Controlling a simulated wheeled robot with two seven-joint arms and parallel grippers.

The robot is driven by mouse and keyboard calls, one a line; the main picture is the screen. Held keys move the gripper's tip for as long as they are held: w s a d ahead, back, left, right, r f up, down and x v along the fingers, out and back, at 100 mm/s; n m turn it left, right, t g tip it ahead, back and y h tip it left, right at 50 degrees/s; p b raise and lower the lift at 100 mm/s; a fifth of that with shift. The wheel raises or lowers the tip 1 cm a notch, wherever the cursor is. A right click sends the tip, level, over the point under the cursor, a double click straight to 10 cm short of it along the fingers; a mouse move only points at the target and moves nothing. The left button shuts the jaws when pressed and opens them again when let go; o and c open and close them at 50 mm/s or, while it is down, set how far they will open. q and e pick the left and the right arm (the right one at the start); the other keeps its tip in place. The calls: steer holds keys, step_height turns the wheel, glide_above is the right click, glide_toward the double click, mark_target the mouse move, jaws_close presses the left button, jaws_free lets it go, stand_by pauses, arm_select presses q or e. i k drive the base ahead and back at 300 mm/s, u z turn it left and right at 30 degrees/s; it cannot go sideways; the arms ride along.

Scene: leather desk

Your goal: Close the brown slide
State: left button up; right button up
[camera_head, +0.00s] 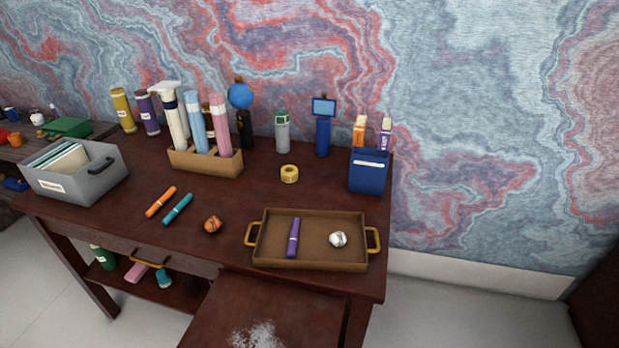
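A flat brown panel (265,308), which looks like the slide, juts out from the front of the brown desk (130,215), below the tray at the lower middle. It stands out well past the desk's front edge, and its near end runs out of the picture. A white worn or powdery patch (257,335) marks its top. Neither of my grippers is in view.
A brown tray (308,262) holds a purple marker (294,238) and a silver ball (338,239). A drawer with a brass handle (150,263) is left of the panel. A grey file box (90,182) and a navy holder (368,178) stand on the desk.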

mark_target(239, 311)
steer(key=z, duration=1.3)
steer(key=k, duration=0.6)
steer(key=u, duration=1.35)
